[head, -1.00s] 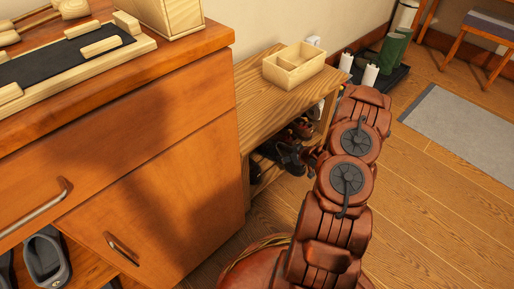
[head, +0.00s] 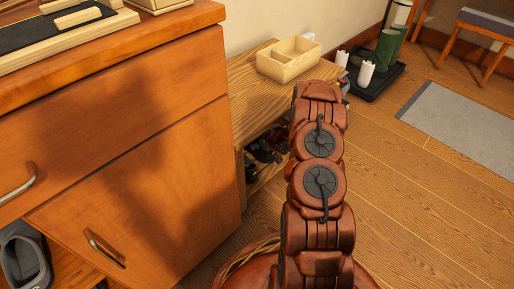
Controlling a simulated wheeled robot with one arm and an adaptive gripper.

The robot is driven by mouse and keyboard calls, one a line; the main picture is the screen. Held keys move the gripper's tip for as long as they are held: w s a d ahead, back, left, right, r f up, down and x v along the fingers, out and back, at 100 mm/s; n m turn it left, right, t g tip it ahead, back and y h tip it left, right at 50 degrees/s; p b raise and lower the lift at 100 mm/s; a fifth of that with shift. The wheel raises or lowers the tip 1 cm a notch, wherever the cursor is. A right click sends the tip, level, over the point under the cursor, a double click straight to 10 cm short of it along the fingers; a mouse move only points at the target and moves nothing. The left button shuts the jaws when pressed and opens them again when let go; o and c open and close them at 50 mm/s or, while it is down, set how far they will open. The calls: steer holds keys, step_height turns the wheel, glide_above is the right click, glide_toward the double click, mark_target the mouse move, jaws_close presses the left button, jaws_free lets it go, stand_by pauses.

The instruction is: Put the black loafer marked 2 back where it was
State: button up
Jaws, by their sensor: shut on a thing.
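My arm (head: 320,180) rises through the middle of the head view in front of the low wooden bench (head: 245,95). My gripper is hidden behind the arm links, so its fingers and whatever is in them do not show. Dark shoes (head: 264,152) show in the shadowed space under the bench top, just left of the arm. They overlap and are partly covered by the arm. I cannot read any number on them, and I cannot tell which one, if any, is the black loafer marked 2.
A wooden divided box (head: 289,68) sits on the bench. A tall wooden cabinet (head: 150,150) fills the left side, close to the arm. A grey shoe (head: 25,262) sits low at left. Green boots (head: 388,45) stand on a black tray (head: 375,82). The floor at right is open, with a grey mat (head: 465,122).

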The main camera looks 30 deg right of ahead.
mark_target(267, 157)
step_height(267, 157, down, 2)
steer(key=shift+f+b, duration=0.2)
steer(key=shift+b, duration=0.35)
steer(key=shift+r, duration=0.1)
steer(key=o, duration=1.5)
steer(key=shift+f, duration=0.2)
steer(key=shift+r, duration=0.1)
steer(key=p+v, duration=0.5)
steer(key=v, duration=0.6)
steer(key=shift+w+r, duration=0.1)
steer(key=shift+s+r, duration=0.25)
steer(key=shift+s, duration=0.25)
